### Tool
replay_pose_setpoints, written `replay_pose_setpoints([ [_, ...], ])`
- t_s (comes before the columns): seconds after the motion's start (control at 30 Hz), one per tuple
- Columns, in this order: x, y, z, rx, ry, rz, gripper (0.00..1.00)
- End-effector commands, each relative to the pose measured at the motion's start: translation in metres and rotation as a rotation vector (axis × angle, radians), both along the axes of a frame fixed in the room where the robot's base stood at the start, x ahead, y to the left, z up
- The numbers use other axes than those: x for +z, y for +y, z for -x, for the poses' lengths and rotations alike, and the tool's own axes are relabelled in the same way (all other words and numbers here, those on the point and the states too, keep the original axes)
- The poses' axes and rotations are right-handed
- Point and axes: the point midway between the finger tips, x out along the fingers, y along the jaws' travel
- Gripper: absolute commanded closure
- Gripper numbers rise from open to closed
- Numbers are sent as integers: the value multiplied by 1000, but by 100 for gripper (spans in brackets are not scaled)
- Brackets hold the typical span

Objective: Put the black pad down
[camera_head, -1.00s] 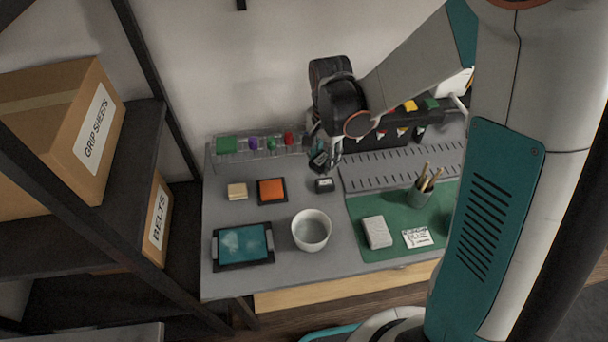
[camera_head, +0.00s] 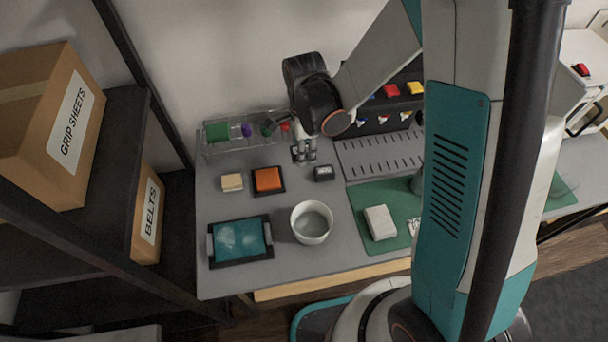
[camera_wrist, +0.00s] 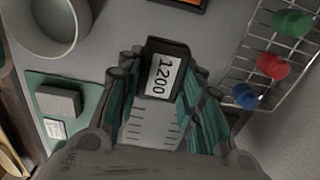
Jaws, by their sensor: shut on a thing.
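The black pad (camera_wrist: 165,78), a dark block with a white "1200" label, sits between my fingertips in the wrist view. My gripper (camera_wrist: 160,82) is shut on it. The held pad is small and partly hidden there. I cannot tell its exact height above the table.
Another small dark block (camera_head: 324,173) lies on the table close by. An orange pad (camera_head: 268,180), a tan block (camera_head: 232,182), a white bowl (camera_head: 311,223) and a teal-screened tablet (camera_head: 239,240) stand in front. A wire rack (camera_wrist: 241,72) with coloured pieces is beside my gripper. A slotted panel (camera_head: 382,154) is at right.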

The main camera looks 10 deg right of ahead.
Motion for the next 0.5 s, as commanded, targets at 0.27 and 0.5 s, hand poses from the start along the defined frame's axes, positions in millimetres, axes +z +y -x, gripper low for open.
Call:
replay_pose_setpoints([
  [0.27,-58,0,0,1,0,0,96],
  [0.5,-71,0,0,1,0,0,96],
])
